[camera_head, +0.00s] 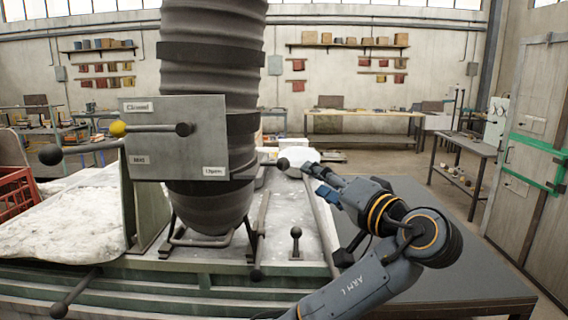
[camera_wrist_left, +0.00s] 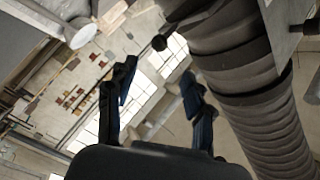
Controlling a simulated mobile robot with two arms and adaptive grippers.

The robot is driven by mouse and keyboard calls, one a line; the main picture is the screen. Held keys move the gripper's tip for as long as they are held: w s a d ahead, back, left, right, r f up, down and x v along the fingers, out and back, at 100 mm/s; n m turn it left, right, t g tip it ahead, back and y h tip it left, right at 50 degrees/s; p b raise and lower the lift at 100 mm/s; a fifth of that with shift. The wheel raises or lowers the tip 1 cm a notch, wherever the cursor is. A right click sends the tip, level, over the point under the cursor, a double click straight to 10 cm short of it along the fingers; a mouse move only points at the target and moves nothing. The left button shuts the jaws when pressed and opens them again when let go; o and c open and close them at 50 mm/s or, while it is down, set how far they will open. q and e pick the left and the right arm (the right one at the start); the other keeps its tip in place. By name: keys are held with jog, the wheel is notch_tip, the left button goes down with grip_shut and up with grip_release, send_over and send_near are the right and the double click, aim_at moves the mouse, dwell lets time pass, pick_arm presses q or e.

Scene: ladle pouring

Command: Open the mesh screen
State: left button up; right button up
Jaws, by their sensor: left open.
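I cannot make out a mesh screen for certain. A grey metal plate (camera_head: 175,160) with small labels, the upper one seeming to read "Closed", stands in front of a dark ribbed column (camera_head: 212,60). My left gripper (camera_head: 327,192) is open and empty to the right of the column, close to a long ball-ended rod (camera_head: 318,215). In the left wrist view its fingers (camera_wrist_left: 158,95) are spread apart, with the column (camera_wrist_left: 235,70) at their right.
A whitish round object (camera_head: 298,157) lies behind the gripper. A dark flat surface (camera_head: 455,250) on the right is clear. A red crate (camera_head: 14,188) stands far left.

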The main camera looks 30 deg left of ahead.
aim_at(287, 165)
pick_arm(q)
jog(key=p+x, duration=0.4)
jog(key=x, duration=0.7)
jog(key=shift+w+a+p, duration=0.1)
jog(key=shift+a+p, duration=0.2)
jog(key=shift+a, duration=0.1)
jog(key=shift+w+a+f, duration=0.15)
jog(key=shift+w+a, duration=0.15)
jog(key=shift+a, duration=0.25)
grip_shut()
